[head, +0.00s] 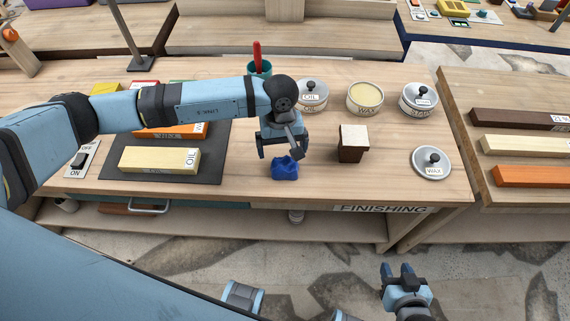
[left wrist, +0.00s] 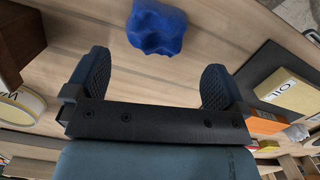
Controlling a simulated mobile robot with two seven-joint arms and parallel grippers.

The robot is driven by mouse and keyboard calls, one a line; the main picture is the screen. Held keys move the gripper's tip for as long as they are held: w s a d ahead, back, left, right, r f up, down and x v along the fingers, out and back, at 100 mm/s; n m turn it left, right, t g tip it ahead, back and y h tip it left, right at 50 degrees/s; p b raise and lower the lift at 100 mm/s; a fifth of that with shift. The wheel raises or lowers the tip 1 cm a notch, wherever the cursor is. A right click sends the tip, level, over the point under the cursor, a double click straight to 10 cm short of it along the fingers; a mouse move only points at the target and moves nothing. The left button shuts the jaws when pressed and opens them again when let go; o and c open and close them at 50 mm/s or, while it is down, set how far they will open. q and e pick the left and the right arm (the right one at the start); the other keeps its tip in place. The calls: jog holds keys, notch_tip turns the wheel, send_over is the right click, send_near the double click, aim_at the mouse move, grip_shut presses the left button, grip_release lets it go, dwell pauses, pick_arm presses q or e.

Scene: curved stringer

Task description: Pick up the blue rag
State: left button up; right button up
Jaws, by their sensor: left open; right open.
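The blue rag (head: 285,168) lies crumpled on the wooden workbench near its front edge. It also shows in the left wrist view (left wrist: 157,27), at the top and just beyond the fingertips. My left gripper (head: 284,152) is open, its fingers apart and empty, close above and behind the rag in the head view. In the left wrist view, the left gripper (left wrist: 150,75) has its two fingers to either side of the rag's line, with bare wood between them. My right gripper (head: 398,272) is open and empty, low in front of the bench over the floor.
The wax lid (head: 431,163) lies further right. A dark mat (head: 205,172) with a yellow OIL block (head: 160,159) is on the left. Tins, including an oil tin (head: 312,96), stand behind. Bare wood surrounds the rag.

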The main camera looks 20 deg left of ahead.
aim_at(285, 160)
pick_arm(q)
jog(key=shift+s+d+f+p, duration=0.1)
jog(key=shift+d+f+p, duration=0.1)
jog(key=shift+f, duration=0.95)
jog(key=shift+s+d+f+p, duration=0.15)
jog(key=shift+f+p, duration=0.05)
jog(key=shift+f, duration=1)
jog(key=shift+s+d+f+p, duration=0.1)
jog(key=shift+d+f+p, duration=0.1)
jog(key=shift+f, duration=0.95)
jog(key=shift+a, duration=0.1)
jog(key=c, duration=0.8)
